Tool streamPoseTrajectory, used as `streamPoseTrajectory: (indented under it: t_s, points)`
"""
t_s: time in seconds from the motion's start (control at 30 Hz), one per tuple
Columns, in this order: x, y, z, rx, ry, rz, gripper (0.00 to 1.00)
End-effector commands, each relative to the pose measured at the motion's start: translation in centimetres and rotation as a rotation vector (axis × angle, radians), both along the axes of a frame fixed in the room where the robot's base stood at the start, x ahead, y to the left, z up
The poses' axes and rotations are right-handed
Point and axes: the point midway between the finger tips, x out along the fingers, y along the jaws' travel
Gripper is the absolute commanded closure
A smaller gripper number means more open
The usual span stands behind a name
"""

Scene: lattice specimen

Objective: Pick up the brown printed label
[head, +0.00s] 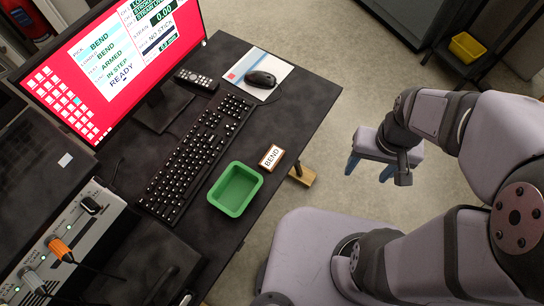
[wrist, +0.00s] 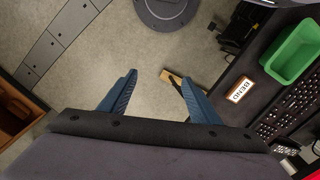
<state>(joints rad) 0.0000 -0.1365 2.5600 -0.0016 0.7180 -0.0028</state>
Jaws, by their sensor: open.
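The printed label (head: 272,157) lies flat on the dark desk, right of the green tray, near the desk's right edge. It has a brown border and a white face reading "BEND". It also shows in the wrist view (wrist: 241,90), to the right of my fingers. My gripper (head: 366,165) has blue fingers, open and empty, out over the floor to the right of the desk. In the wrist view my gripper (wrist: 160,95) has its two fingers wide apart with only floor and part of a wooden piece between or behind them.
A green tray (head: 212,195) stands beside the label. A black keyboard (head: 197,155), a remote (head: 197,79), a mouse (head: 261,79) on a pad and a monitor (head: 110,65) occupy the desk. A wooden piece (head: 303,176) juts out past the desk edge below the label.

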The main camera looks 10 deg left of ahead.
Motion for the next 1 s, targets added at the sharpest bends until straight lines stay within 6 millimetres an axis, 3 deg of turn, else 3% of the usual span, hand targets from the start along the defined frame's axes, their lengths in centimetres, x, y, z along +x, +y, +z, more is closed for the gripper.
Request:
streamPoseTrajectory:
  t_s: [0.17, 0.37, 0.6, 0.87, 1.0]
  points:
    - [0.0, 0.2, 0.0, 0.000, 0.000, 0.010, 0.43]
    - [-0.5, 2.6, -0.9, -0.001, 0.023, 0.118, 0.43]
    - [-3.0, 8.0, -4.0, -0.027, 0.132, 0.398, 0.43]
    - [-2.9, 14.2, -6.2, -0.052, 0.161, 0.654, 0.43]
    - [-2.0, 17.5, -6.9, -0.042, 0.151, 0.892, 0.43]
